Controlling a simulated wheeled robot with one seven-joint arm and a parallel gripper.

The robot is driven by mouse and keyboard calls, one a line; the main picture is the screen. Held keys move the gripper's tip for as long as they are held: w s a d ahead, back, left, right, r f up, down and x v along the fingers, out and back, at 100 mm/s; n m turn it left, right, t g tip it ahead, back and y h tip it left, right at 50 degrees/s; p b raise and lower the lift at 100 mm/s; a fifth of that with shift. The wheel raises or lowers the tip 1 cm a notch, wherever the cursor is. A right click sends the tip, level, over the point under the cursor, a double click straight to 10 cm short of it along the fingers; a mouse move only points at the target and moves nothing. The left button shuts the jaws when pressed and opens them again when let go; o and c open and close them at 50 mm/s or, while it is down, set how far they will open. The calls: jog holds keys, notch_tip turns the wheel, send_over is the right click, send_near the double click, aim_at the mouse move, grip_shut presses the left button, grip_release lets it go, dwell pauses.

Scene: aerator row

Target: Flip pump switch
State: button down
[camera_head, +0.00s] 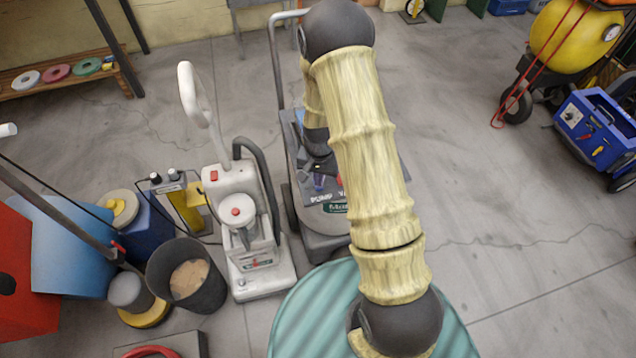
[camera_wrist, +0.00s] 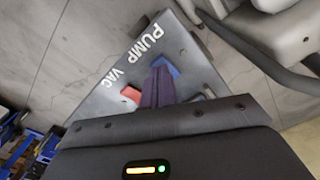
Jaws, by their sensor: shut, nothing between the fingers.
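A dark grey machine panel (camera_wrist: 90,88) lettered PUMP and VAC fills the middle of the wrist view. A blue switch (camera_wrist: 169,67) sits below the word PUMP, and a red switch (camera_wrist: 131,94) sits below VAC. My gripper (camera_wrist: 158,70) is shut and empty, its purple-dark fingers together over the panel. The tips overlap the blue switch's left side in the picture; I cannot tell whether they touch it. In the head view the panel (camera_head: 324,197) is partly hidden behind my arm.
A pale upright floor machine (camera_head: 262,275) stands just left of the panel's machine, with a dark bucket (camera_head: 190,285) beside it. A teal ribbed drum top (camera_head: 300,318) lies in front. A yellow tank (camera_head: 572,38) and blue unit (camera_head: 597,125) stand right, beyond clear floor.

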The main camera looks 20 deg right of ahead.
jog(key=shift+f+b, duration=0.5)
jog(key=shift+f, duration=0.3)
dwell(0.4)
jog(key=shift+r+p, duration=2.8)
jog(key=shift+r, duration=0.75)
jog(key=s+r+n+t+p, duration=0.1)
jog(key=s+r+n, duration=0.2)
jog(key=s+r, duration=0.4)
jog(key=s+r+n+t+p, duration=0.1)
jog(key=s+r+n, duration=0.2)
jog(key=s+r, duration=0.4)
notch_tip(320, 180, up, 9)
jog(key=shift+s+r+t, duration=0.1)
jog(key=shift+s+t, duration=0.15)
jog(key=shift+t, duration=0.05)
